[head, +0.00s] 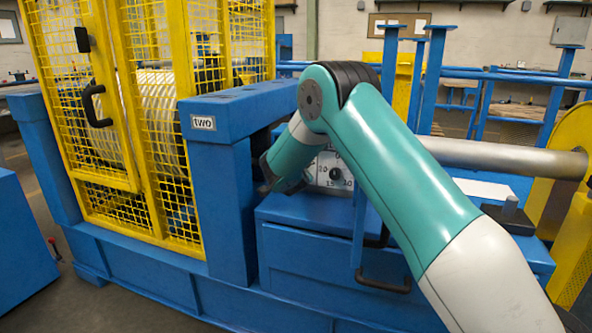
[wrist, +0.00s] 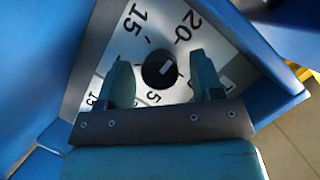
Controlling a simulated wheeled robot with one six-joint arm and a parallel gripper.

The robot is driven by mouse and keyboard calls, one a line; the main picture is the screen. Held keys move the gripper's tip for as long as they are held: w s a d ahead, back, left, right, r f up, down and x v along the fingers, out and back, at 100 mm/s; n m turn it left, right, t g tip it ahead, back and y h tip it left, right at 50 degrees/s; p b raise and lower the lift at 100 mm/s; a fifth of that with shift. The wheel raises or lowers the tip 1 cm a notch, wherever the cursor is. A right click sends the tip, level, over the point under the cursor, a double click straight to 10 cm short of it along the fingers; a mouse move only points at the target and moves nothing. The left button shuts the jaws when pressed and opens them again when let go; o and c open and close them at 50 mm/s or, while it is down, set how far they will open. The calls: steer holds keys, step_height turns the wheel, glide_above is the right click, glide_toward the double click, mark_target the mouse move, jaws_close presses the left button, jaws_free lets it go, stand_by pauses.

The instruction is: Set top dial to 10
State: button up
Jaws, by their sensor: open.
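A pale dial plate with black numbers (wrist: 110,45) fills the middle of the wrist view. A round black knob (wrist: 150,75) with a short white mark sits on it. "15" and "20" show above the knob and "5" below it; which number the mark points to I cannot tell. Another "15" shows at the lower left, partly hidden. My gripper (wrist: 161,66) is open, with one finger on each side of the knob; contact is not clear. In the head view the dial plate (head: 324,179) shows "15" and "10", partly covered by my arm.
Blue frame walls (wrist: 268,65) close around the plate in the wrist view. A grey shaft (head: 500,157) runs right, behind my arm.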

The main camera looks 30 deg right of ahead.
steer(key=shift+c, duration=0.3)
steer(key=c, duration=0.9)
steer(key=shift+o, duration=0.2)
